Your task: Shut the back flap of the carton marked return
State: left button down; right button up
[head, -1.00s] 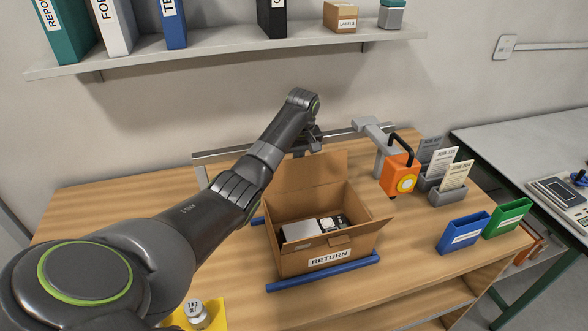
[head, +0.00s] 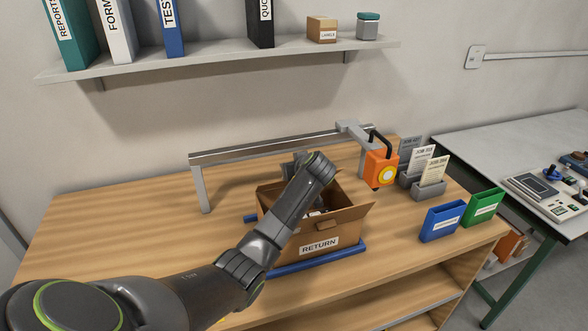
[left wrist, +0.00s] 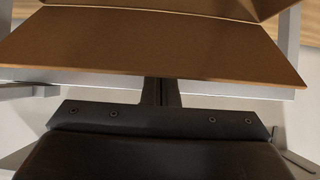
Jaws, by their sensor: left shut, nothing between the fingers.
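The brown carton marked RETURN (head: 348,232) stands on the bench. My left arm reaches across its open top, hiding much of the inside and the back flap. My left gripper (head: 291,168) is over the carton's back side, its fingers largely hidden in the head view. In the left wrist view the gripper's fingers (left wrist: 161,86) are shut and empty, at the near edge of a broad brown cardboard panel (left wrist: 150,42), apparently the back flap. I cannot tell whether they touch it, nor the flap's exact angle. My right gripper is out of view.
A blue rail (head: 322,259) runs along the carton's front. A metal gantry (head: 250,151) stands behind, with an orange device (head: 381,168) to the right. Blue (head: 441,222) and green (head: 483,207) bins stand further right. The bench left of the carton is clear.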

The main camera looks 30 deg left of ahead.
pick_arm(q)
jog(key=shift+s+d+f, duration=0.1)
jog(key=shift+s+d, duration=0.1)
jog(key=shift+d, duration=0.05)
jog(key=shift+s+d+f, duration=0.35)
jog(key=shift+d, duration=0.1)
jog(key=shift+s+d, duration=0.1)
dwell(0.4)
